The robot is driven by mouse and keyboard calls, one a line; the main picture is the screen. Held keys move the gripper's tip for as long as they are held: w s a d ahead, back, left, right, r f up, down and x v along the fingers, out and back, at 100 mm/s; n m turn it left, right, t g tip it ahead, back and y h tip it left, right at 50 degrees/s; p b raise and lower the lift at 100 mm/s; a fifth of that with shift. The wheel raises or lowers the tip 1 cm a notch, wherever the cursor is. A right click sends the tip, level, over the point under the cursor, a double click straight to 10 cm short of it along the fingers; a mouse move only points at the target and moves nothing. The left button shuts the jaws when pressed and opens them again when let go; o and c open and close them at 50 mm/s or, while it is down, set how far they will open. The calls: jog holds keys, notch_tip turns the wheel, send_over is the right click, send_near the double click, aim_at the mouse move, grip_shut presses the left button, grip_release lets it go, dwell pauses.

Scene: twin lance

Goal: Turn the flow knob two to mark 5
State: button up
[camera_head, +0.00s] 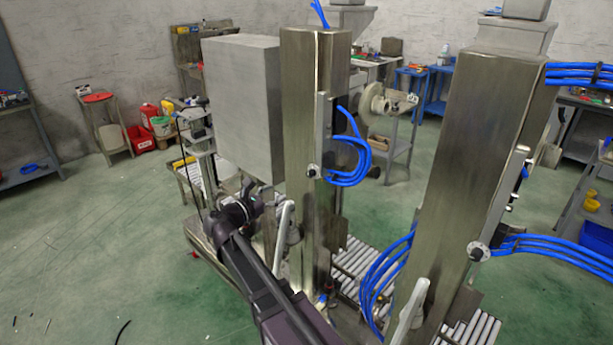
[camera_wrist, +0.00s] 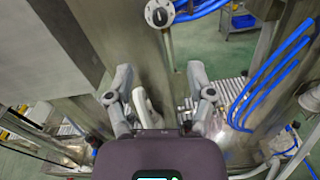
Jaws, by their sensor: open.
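Two round, pale-faced knobs with dark centres show in the head view: one (camera_head: 312,171) on the left steel column, the other (camera_head: 477,251) on the right column. I cannot read any marks or tell which is number two. In the wrist view a round knob (camera_wrist: 158,14) with dots on its face sits at the top edge, beyond the fingertips. My gripper (camera_wrist: 160,78) is open, its two grey fingers apart. A pale lever (camera_wrist: 146,106) shows between the fingers, and I see no contact. In the head view my gripper (camera_head: 252,192) is left of the left column, below the grey box.
The left column (camera_head: 300,110) and right column (camera_head: 465,150) stand upright, with blue hoses (camera_head: 352,160) looping from them. A grey box (camera_head: 243,100) is left of the left column. Pale levers (camera_head: 284,222) and (camera_head: 411,312) stick up. A roller conveyor (camera_head: 352,262) runs between. Open green floor lies left.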

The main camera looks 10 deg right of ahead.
aim_at(308, 175)
jog(key=shift+d, duration=0.15)
jog(key=shift+x, duration=6.8)
jog(key=shift+f, duration=0.1)
grip_shut()
